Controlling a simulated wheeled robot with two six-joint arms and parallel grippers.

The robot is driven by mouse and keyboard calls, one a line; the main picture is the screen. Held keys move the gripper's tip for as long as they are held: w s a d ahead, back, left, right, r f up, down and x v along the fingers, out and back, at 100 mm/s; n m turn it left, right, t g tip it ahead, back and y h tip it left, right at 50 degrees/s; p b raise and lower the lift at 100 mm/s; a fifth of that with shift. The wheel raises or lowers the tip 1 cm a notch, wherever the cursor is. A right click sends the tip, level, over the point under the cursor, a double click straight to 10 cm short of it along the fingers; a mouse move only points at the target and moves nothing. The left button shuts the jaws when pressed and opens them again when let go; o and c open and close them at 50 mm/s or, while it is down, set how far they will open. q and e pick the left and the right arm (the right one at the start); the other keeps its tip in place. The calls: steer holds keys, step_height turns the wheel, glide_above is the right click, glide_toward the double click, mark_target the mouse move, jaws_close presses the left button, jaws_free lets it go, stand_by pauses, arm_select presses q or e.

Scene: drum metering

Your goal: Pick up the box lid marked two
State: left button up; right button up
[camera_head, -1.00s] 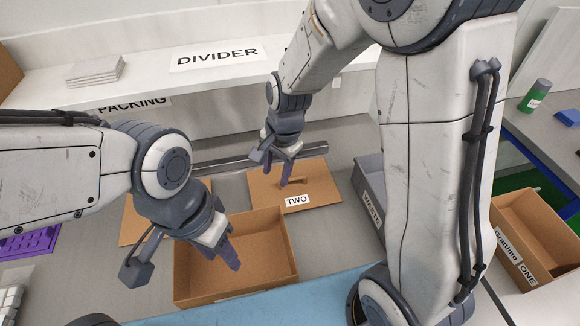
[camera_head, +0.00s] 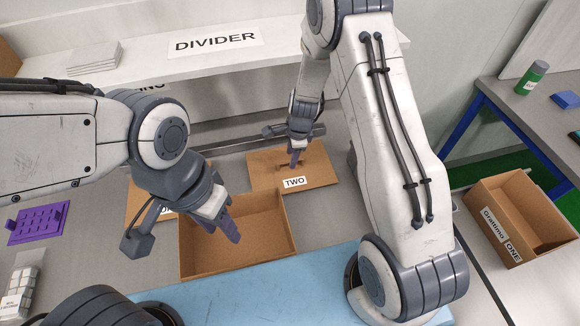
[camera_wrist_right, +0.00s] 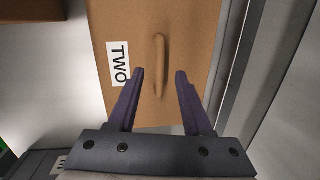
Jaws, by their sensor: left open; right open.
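The box lid marked TWO (camera_head: 318,174) is a flat brown cardboard panel lying on the table, behind the open box. It also shows in the right wrist view (camera_wrist_right: 205,30), with its white TWO label at the left and a raised brown handle (camera_wrist_right: 160,65) at the middle. My right gripper (camera_head: 296,163) is over the lid. In the right wrist view its two purple fingers (camera_wrist_right: 159,75) are apart, one on each side of the handle's near end, with nothing held. My left gripper (camera_head: 231,232) is open and empty above the open box (camera_head: 262,262).
Another cardboard lid (camera_head: 140,205) lies left of the box, partly hidden by my left arm. A shelf labelled DIVIDER (camera_head: 130,80) runs behind. A box marked ONE (camera_head: 500,195) stands at the right. A purple rack (camera_head: 38,223) lies at the left.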

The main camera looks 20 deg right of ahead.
steer(key=shift+w+a+f, duration=0.1)
steer(key=shift+w+f, duration=0.1)
steer(key=shift+f, duration=0.85)
jaws_close()
stand_by(0.6)
